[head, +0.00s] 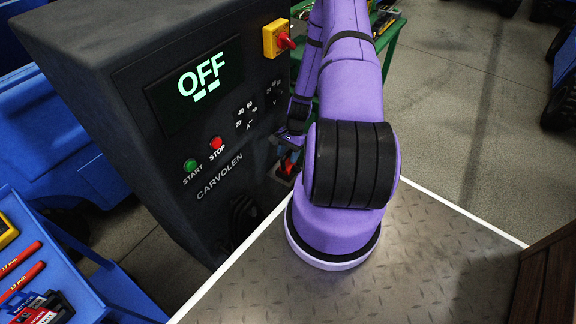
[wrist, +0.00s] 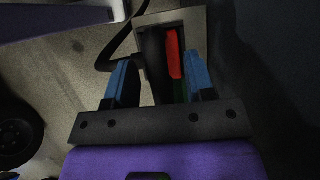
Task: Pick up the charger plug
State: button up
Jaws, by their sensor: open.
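The likely charger plug (wrist: 154,58) is a dark, upright body in the wrist view, set against a pale recessed plate; I cannot make out its full shape. A red piece (wrist: 173,52) stands right beside it, with a green strip below. A black cable (wrist: 113,62) curves in from the left. My gripper (wrist: 160,72) has two blue fingers spread to either side of the dark body and red piece. The right finger is close to the red piece; contact cannot be told. In the head view the red piece (head: 287,167) shows low on the black cabinet, partly hidden by my arm.
The black cabinet (head: 120,110) reads OFF and has start and stop buttons and a yellow-red switch (head: 277,38). A blue tool cart (head: 95,285) stands at lower left. A green bench (head: 388,45) is behind my arm. Open floor (head: 455,100) lies at right.

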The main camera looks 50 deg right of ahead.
grip_shut()
